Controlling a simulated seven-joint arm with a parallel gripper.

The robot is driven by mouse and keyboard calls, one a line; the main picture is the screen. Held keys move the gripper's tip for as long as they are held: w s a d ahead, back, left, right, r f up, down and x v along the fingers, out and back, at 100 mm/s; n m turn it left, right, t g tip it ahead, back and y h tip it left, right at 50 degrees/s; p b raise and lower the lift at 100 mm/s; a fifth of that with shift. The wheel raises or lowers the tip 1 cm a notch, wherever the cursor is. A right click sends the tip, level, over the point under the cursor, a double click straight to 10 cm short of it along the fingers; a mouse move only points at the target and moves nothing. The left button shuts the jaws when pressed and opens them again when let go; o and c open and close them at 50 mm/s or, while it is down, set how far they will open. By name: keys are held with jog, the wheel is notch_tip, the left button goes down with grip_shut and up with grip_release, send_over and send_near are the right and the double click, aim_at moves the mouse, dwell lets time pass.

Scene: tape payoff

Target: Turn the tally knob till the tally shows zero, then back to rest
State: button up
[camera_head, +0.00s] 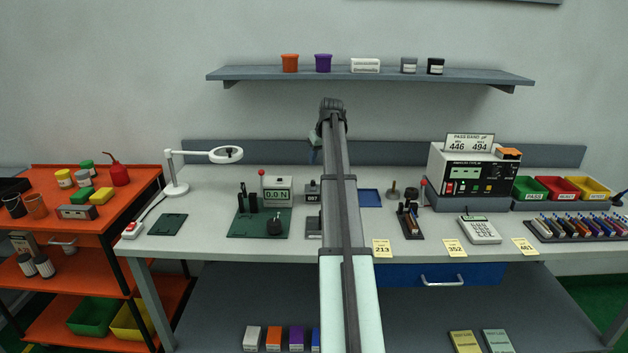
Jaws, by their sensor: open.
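A small dark grey counter box (312,192), which looks like the tally, stands on the bench just left of my arm. Its white window shows small digits that end in 7; the others are too small to read surely. My arm covers its right side, and I cannot see the tally knob. My arm rises through the middle of the view and bends over at the top. A small part of it shows left of the bend, above and behind the counter. My gripper's fingers are hidden behind the arm, so their place relative to the counter does not show.
A force gauge (277,190) reading 0.0 N stands left of the counter by a green plate (246,228) with dark posts. A dark grey block (313,228) lies in front of the counter. A blue tray (370,197) and a dark tool stand (410,224) are right of my arm.

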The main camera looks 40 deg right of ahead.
aim_at(313, 181)
jog(key=x, duration=1.2)
jog(key=shift+s, duration=0.1)
grip_shut()
